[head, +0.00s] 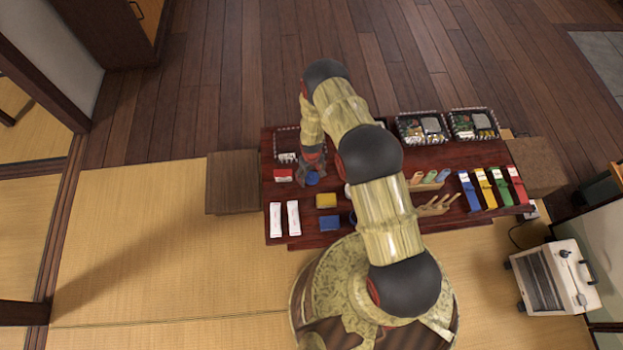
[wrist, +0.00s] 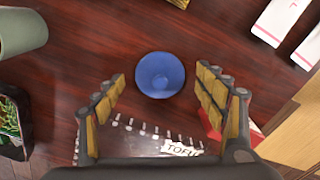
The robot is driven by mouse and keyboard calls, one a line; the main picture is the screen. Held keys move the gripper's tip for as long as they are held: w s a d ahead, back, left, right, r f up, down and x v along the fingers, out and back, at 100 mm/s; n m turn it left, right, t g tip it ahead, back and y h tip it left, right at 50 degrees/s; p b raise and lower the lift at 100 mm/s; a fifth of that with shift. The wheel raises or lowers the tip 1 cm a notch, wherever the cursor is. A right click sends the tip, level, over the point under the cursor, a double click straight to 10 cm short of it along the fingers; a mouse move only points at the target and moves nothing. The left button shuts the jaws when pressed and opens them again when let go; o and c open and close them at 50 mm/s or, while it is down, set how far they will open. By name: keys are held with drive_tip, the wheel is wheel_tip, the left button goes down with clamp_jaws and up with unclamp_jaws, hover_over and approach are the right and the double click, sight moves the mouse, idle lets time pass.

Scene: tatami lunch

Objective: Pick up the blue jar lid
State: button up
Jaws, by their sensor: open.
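The blue jar lid (wrist: 160,75) is a round blue disc lying on the dark red wooden table (wrist: 105,40). In the wrist view it sits between and slightly ahead of my gripper's fingertips (wrist: 163,78), with a gap on each side. My gripper is open and empty. In the head view, the lid (head: 312,179) shows just below my gripper (head: 311,164) at the table's left part; the arm hides some of the table.
A grey-green cup (wrist: 22,32) stands upper left in the wrist view.

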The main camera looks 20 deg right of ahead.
drive_tip(key=shift+c, duration=0.8)
drive_tip(key=c, duration=0.8)
drive_tip(key=shift+r, duration=0.1)
drive_tip(key=shift+c, duration=0.5)
